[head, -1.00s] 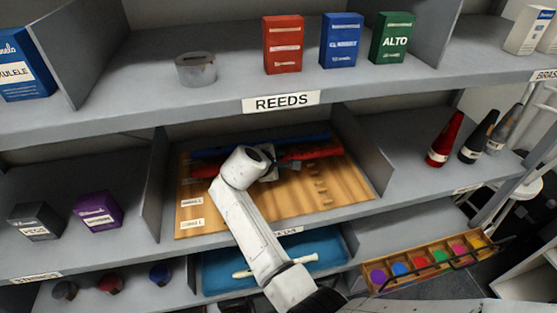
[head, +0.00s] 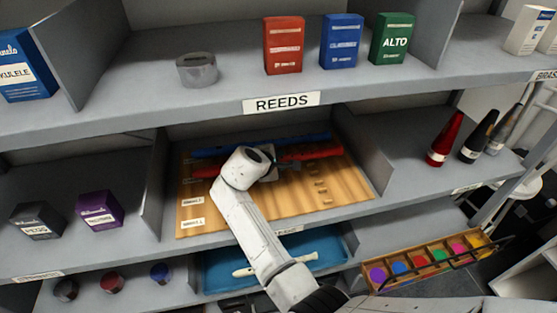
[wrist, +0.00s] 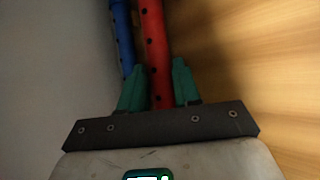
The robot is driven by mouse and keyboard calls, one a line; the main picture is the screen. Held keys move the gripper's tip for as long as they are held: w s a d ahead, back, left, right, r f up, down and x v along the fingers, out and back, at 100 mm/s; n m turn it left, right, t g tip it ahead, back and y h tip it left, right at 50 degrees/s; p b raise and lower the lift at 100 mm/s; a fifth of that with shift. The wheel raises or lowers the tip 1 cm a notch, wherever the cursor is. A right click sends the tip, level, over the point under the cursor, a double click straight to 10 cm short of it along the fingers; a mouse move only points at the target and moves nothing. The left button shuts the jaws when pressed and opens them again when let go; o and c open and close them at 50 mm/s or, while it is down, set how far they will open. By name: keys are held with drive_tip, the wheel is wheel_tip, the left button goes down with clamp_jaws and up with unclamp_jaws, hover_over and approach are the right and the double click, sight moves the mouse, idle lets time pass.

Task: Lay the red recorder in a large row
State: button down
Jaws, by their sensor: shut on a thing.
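The red recorder (head: 318,154) lies across the wooden rack board (head: 345,188) on the middle shelf, in front of a blue recorder (head: 310,138). The red recorder (wrist: 153,50) also shows in the wrist view between my gripper's two green fingers (wrist: 158,92), with the blue recorder (wrist: 122,35) close beside it on the left. My gripper is shut on the red recorder; in the head view my arm hides the grip and the recorder's middle. I cannot tell whether the recorder rests fully on the board.
A shelf divider (head: 365,150) stands right of the board. Small wooden pegs (head: 320,185) stand on the board's right part. Below is a blue tray (head: 325,245) with a white recorder (head: 243,272). The shelf above holds reed boxes (head: 283,45).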

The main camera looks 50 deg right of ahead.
drive_tip(key=shift+f, duration=0.45)
